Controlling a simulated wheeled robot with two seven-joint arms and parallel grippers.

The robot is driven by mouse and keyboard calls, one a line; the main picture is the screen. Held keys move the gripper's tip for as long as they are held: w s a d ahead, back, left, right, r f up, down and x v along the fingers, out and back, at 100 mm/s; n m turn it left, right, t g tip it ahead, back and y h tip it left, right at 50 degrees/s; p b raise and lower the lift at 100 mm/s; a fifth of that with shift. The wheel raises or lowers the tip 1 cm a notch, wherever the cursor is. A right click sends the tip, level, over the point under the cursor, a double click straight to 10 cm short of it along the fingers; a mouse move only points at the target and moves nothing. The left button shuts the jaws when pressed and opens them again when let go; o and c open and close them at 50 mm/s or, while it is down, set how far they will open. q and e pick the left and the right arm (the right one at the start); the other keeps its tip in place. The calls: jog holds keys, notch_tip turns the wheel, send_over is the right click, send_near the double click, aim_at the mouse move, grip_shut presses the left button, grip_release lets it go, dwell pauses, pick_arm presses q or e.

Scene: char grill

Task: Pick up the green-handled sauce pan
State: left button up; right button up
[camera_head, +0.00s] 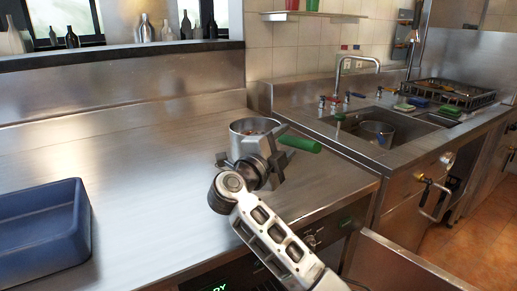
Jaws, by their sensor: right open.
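The sauce pan (240,128) is a silver metal pot with a green handle (300,143) that points to the right. It stands upright on the steel counter, towards its right end. My right gripper (250,160) is at the near side of the pan, and its arm comes in from the bottom right. The gripper is open, and it hides the lower front of the pan and part of where the handle joins. I cannot tell whether it touches the pan. My left gripper is not in view.
A blue tray (78,225) sits on the counter at the left. The steel counter (150,160) between tray and pan is clear. A sink (395,125) with a faucet (355,62) lies to the right. Several bottles (143,30) stand on the back ledge.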

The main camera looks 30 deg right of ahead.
jog(key=x, duration=0.5)
jog(key=shift+w+f, duration=0.15)
jog(key=shift+f, duration=0.2)
jog(key=shift+a, duration=0.1)
grip_shut()
jog(key=shift+r, duration=0.15)
